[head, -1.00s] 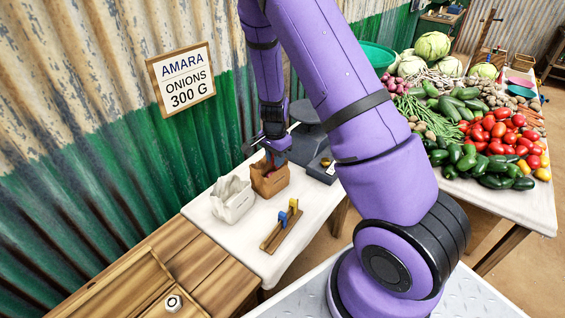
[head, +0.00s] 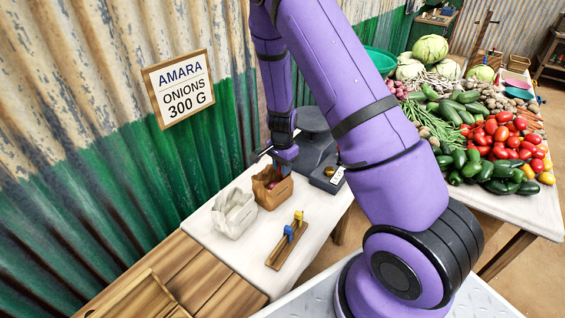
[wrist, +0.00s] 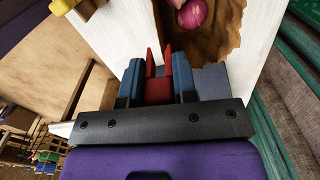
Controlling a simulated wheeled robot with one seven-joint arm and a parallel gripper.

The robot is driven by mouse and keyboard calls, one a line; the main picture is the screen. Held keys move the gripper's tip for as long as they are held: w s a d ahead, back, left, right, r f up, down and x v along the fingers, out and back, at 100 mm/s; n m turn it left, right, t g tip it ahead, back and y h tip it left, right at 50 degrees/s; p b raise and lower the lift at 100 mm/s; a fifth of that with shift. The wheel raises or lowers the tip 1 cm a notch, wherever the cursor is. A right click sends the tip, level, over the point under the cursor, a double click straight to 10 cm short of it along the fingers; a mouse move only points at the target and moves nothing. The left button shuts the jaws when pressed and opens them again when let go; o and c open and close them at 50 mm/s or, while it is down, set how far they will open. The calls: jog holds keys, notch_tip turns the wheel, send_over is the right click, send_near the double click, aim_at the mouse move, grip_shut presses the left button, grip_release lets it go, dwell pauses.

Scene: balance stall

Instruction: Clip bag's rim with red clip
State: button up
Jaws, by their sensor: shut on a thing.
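The brown paper bag (head: 272,195) stands open on the white table, with a pink-red onion (wrist: 190,13) inside. My gripper (head: 285,164) is at the bag's upper right rim. In the wrist view, its blue fingers (wrist: 158,82) are shut on the red clip (wrist: 158,90). The clip's two prongs point at the bag's rim, one on each side of the near wall's edge as seen there. I cannot tell whether they touch the paper. In the head view the fingers hide most of the clip.
A white bag (head: 234,214) stands left of the brown bag. A wooden rack (head: 280,256) with a blue clip (head: 288,232) and a yellow clip (head: 298,216) lies in front. A dark scale (head: 318,160) is behind to the right. Corrugated wall (head: 110,190) borders the left.

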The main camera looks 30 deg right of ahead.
jog(key=shift+f, duration=2.85)
jog(key=o, duration=1)
jog(key=shift+c, duration=0.2)
notch_tip(320, 180, up, 11)
jog(key=shift+f, duration=0.1)
jog(key=shift+r, duration=3.5)
